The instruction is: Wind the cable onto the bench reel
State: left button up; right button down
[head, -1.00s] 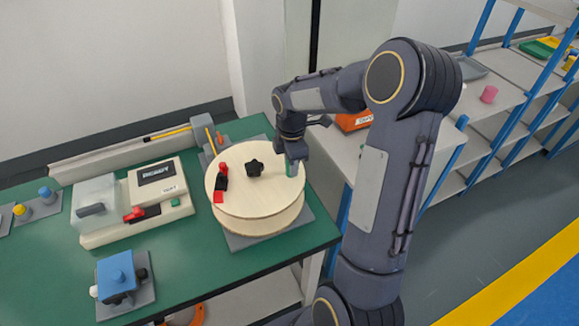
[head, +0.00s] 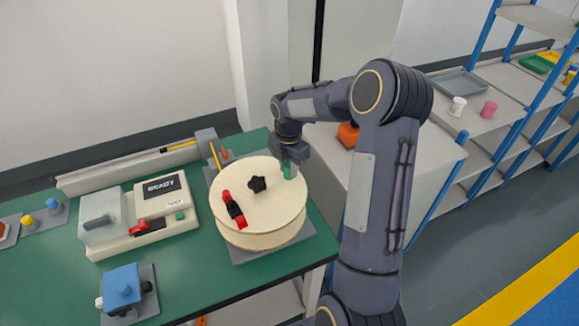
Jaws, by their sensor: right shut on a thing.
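The bench reel (head: 262,212) has two pale wooden discs, one above the other, with a black star knob (head: 257,184) at its centre. A red and black piece (head: 233,208) lies on the top disc, left of and in front of the knob. My right gripper (head: 289,164) is over the disc's far right edge, shut on a small upright green handle (head: 288,172). A thin yellow length (head: 183,148), perhaps the cable, shows at the grey rail behind the reel. Any cable between the discs is hidden. My left gripper is out of view.
On the green bench (head: 200,277), a cream machine (head: 150,225) reading READY stands left of the reel. A blue block (head: 122,286) is in front of it. A grey rail (head: 130,168) runs along the back. A shelf (head: 510,120) with cups is at right.

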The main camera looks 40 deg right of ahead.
jog(key=c, duration=1.1)
grip_release()
jog(key=shift+c, duration=0.2)
jog(key=shift+r+b, duration=0.4)
jog(key=shift+r, duration=3.5)
